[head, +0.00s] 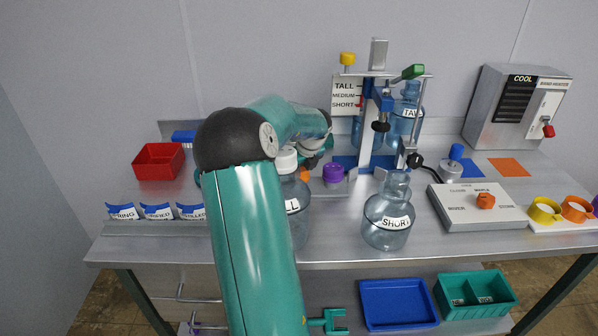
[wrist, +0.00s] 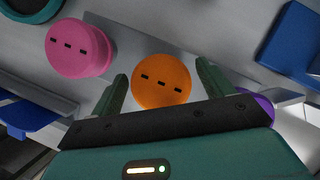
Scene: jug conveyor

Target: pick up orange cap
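The orange cap (wrist: 162,82) shows in the wrist view as a round disc with several small dark slots on top. My gripper (wrist: 162,70) is open, with one finger on each side of the cap. I cannot tell whether either finger touches it. In the head view only a small part of the orange cap (head: 305,175) shows below my gripper (head: 311,160), and my arm hides much around it.
A pink cap (wrist: 78,48) lies left of the orange one in the wrist view. A purple cap (head: 333,173) stands close on the right. The SHORT jug (head: 388,215) and another jug (head: 296,205), partly behind my arm, stand nearby.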

